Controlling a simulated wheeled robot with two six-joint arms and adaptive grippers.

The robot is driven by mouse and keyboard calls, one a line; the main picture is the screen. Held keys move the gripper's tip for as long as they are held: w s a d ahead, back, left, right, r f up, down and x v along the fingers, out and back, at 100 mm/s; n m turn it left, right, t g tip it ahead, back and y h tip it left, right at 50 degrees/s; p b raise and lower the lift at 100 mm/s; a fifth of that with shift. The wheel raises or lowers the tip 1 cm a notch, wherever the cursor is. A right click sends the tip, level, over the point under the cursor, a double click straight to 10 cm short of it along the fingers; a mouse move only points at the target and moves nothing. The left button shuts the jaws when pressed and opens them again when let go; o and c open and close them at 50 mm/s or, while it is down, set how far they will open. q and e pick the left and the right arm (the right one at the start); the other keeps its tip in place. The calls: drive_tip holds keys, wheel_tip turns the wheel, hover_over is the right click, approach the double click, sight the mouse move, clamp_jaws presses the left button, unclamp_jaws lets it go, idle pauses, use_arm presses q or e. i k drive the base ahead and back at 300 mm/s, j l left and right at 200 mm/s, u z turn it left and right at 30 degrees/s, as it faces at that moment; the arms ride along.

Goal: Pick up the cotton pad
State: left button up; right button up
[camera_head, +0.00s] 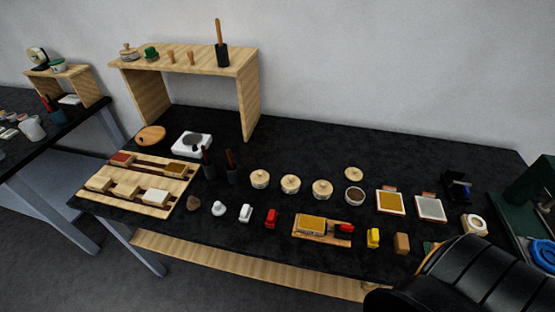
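I cannot tell for certain which item is the cotton pad. White candidates on the black table are a pale block (156,196) in the wooden tray, a small rounded white piece (219,208), a white piece (245,213) beside it, and a white ring-like piece (475,224) at the right. All are small in the picture. Neither of my grippers shows in the head view. A large black ribbed shape (490,275) fills the lower right corner and hides part of the table's front edge; I cannot tell what it is.
The black table (310,150) has free room at its back. A wooden shelf (248,95) stands at the back left. Lidded pots (290,184), a gold-topped board (312,224), flat framed squares (391,202) and a green object (528,195) crowd the front and right.

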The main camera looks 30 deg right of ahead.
sight(193, 204)
drive_tip(key=i+j, duration=0.15)
drive_tip(key=j, duration=0.25)
drive_tip(key=i+j, duration=0.1)
drive_tip(key=j, duration=0.3)
drive_tip(key=i+j, duration=0.15)
drive_tip(key=j, duration=0.3)
drive_tip(key=z, duration=1.8)
